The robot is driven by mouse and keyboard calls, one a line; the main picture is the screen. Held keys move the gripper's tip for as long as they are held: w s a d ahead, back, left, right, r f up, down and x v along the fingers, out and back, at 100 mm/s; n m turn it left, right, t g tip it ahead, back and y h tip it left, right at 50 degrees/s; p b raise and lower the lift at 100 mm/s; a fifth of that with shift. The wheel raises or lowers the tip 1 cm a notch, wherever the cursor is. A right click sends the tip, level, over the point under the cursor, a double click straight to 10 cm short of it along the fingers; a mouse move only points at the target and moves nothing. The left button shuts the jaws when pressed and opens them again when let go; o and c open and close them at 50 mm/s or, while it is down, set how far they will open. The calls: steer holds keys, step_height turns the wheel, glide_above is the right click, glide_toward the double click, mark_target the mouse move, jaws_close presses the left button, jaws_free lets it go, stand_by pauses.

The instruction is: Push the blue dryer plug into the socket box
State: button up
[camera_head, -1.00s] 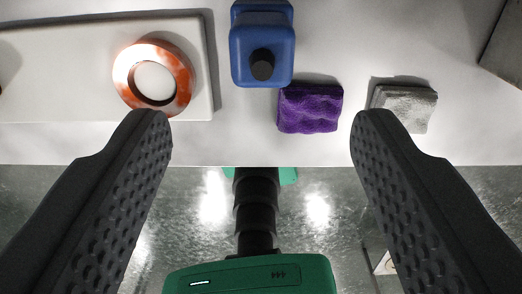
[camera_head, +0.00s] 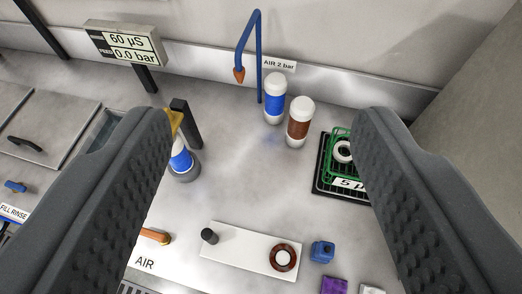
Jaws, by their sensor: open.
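My gripper (camera_head: 262,118) is open and empty, its two dark ridged fingers wide apart in the foreground, with the bench beyond them. A small blue block-like thing (camera_head: 322,250) with a dark round part stands on the front of the bench, right of a white plate. I cannot tell whether it is the dryer plug or the socket box. No other plug or socket box can be clearly made out. The fingers hide parts of the bench at left and right.
The white plate (camera_head: 225,246) bears a black peg (camera_head: 209,236) and a reddish-brown ring (camera_head: 283,269). Purple (camera_head: 334,285) and grey pads lie to its right. Blue-banded (camera_head: 275,98) and brown-banded (camera_head: 300,122) bottles, a blue pipe (camera_head: 259,50) and a green rack stand behind. The middle bench is clear.

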steer(key=shift+o, duration=0.4)
steer(key=s+a+r+t, duration=0.1)
steer(key=s+a+r, duration=0.1)
steer(key=s+r, duration=0.2)
step_height(320, 180, up, 2)
steer(key=shift+r+t, duration=0.1)
steer(key=shift+t, duration=0.3)
steer(key=w+d+f+m+g+h+p, duration=0.15)
steer(key=w+d+f+m+g, duration=0.3)
steer(key=w+f, duration=0.55)
steer(key=m+g+y+p, duration=0.2)
steer(key=m+g+p, duration=0.2)
steer(key=m+g, duration=0.95)
glide_above(327, 249)
step_height(327, 249, down, 42)
steer(key=m+t, duration=0.2)
steer(key=shift+s+d+f+m+t, duration=0.1)
steer(key=shift+d+m+t, duration=0.05)
steer(key=shift+m+t, duration=0.2)
step_height(327, 249, down, 12)
steer(key=shift+f+p, duration=0.15)
steer(key=shift+p, duration=0.4)
steer(key=c, duration=1.2)
